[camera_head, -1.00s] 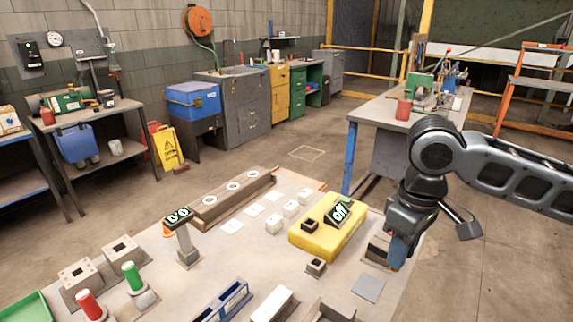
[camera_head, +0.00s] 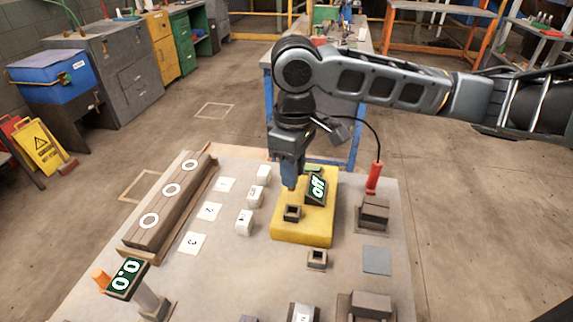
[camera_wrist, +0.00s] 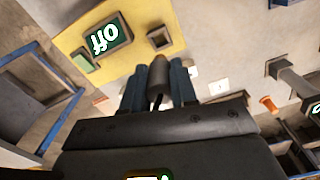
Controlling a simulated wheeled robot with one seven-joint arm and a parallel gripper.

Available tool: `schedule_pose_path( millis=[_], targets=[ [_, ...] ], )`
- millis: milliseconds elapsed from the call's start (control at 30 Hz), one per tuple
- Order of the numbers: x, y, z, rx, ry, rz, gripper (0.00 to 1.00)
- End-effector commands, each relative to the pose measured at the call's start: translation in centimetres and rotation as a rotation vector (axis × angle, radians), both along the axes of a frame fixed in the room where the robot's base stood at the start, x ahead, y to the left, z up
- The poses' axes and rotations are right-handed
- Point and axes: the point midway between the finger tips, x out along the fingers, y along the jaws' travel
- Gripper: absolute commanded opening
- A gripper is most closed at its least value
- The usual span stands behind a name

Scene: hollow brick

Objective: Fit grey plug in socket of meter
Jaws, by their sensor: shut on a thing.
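The yellow meter (camera_head: 283,234) lies on the table, with a dark display (camera_head: 317,188) reading "off". Its square dark socket (camera_head: 292,213) is on the top face. My gripper (camera_head: 290,181) points down just above the meter, behind the socket in the head view. In the wrist view my gripper (camera_wrist: 158,86) has its blue fingers shut on the grey plug (camera_wrist: 157,72), a blunt brownish-grey piece with a black cord. The plug's tip points toward the socket (camera_wrist: 159,38) and looks apart from it. In the head view the fingers hide the plug.
A red-handled piece (camera_head: 374,178) stands at a grey block (camera_head: 374,213) right of the meter; a black cable arcs from it to my wrist. A small square holder (camera_head: 317,259) stands in front. White blocks (camera_head: 245,222) and a wooden rack (camera_head: 165,205) are left.

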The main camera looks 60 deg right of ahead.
Motion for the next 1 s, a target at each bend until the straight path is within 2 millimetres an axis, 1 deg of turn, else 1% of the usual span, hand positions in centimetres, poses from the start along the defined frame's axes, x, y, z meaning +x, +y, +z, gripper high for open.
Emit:
schedule_pose_path(
  millis=[33,600,700,1000],
  targets=[
    [0.0,0.0,-0.5,0.0,0.0,0.0,0.0],
    [0.0,0.0,-5.5,0.0,0.0,-0.001,0.0],
    [0.0,0.0,-5.0,0.0,0.0,-0.001,0.0],
    [-0.1,0.0,-5.3,0.001,0.0,0.0,0.0]
  ],
)
